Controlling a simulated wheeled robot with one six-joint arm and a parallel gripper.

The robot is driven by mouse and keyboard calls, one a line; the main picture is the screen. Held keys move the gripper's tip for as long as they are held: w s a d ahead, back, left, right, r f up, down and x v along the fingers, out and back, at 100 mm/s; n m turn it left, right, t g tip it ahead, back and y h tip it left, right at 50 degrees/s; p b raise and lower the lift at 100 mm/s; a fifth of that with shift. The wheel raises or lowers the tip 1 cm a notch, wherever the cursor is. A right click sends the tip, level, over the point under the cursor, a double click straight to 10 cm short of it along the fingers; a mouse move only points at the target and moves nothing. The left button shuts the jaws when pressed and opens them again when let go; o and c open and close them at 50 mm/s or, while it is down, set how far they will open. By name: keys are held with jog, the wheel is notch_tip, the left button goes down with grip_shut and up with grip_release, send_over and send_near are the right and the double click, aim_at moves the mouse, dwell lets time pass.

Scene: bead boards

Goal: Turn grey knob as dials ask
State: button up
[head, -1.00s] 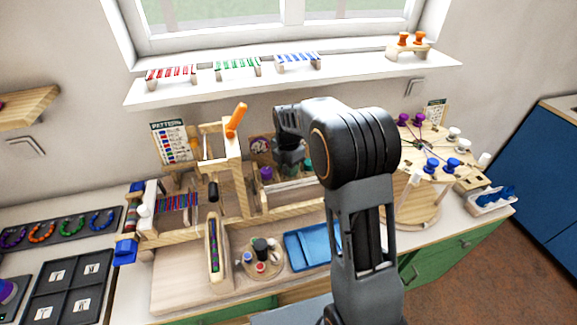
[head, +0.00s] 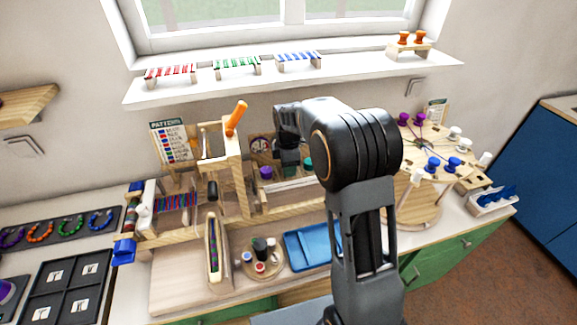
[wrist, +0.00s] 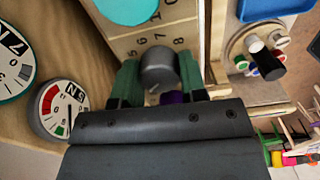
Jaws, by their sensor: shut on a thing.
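In the wrist view the grey knob (wrist: 158,66) stands on a pale wooden board marked with numbers 5 to 8. My gripper (wrist: 157,75) is shut on it, one green finger on each side. Left of it are two dials: a teal-rimmed dial (wrist: 14,58) with a 7, cut by the picture edge, and a grey-rimmed dial (wrist: 58,108) with a red sector and a green mark. In the head view my gripper (head: 287,165) is at the board by the wall, and the grey knob is hidden behind it.
A purple knob (head: 265,172) and a teal knob (head: 308,164) sit close beside my gripper. A wooden loom frame with an orange handle (head: 236,118) stands at left, a round bobbin stand (head: 400,151) at right. A blue tray (head: 305,248) lies in front.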

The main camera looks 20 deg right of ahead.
jog(key=shift+m, duration=0.6)
jog(key=o, duration=0.9)
jog(key=shift+r, duration=0.1)
notch_tip(320, 180, up, 14)
jog(key=shift+f+b, duration=0.15)
jog(key=shift+b, duration=0.3)
